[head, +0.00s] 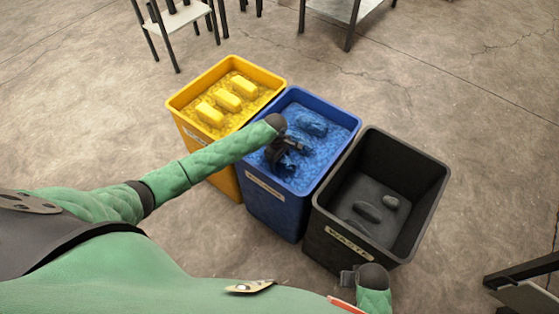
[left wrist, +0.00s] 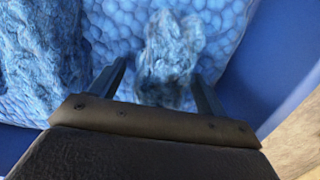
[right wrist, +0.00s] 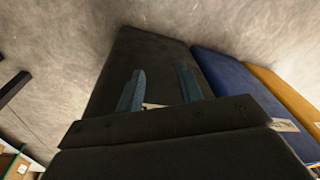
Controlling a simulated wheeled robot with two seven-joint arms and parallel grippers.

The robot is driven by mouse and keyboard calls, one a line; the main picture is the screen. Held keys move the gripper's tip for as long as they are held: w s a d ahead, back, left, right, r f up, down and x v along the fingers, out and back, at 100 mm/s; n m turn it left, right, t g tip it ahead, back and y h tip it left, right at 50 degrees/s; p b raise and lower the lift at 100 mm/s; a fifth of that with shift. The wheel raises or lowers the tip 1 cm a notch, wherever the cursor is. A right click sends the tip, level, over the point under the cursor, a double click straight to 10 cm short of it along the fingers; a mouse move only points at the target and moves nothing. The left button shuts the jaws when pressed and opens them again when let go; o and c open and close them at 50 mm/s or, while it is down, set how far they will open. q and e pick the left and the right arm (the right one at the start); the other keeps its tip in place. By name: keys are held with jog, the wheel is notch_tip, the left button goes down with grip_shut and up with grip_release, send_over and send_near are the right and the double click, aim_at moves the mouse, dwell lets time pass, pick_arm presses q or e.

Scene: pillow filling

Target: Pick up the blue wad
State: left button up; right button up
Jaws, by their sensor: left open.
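The blue bin (head: 270,207) holds blue fill with several blue wads on it. One blue wad (left wrist: 170,48) lies between and just beyond the open fingers of my left gripper (left wrist: 160,76) in the left wrist view. In the head view my left gripper (head: 284,152) is inside the blue bin, partly covering the wad (head: 289,163) below it. Another blue wad (head: 312,125) lies farther back, clear of the gripper. A wad (left wrist: 38,60) also shows at the left of the left wrist view. My right gripper (right wrist: 160,88) is open and empty beside the black bin.
The yellow bin (head: 190,135) with several yellow pieces stands left of the blue bin. The black waste bin (head: 325,232) with grey lumps stands to the right. The blue bin's wall (left wrist: 290,60) is close to my left gripper. Open concrete floor surrounds the bins.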

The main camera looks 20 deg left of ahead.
pick_arm(q)
jog(key=c, duration=1.1)
jog(key=shift+o, duration=0.2)
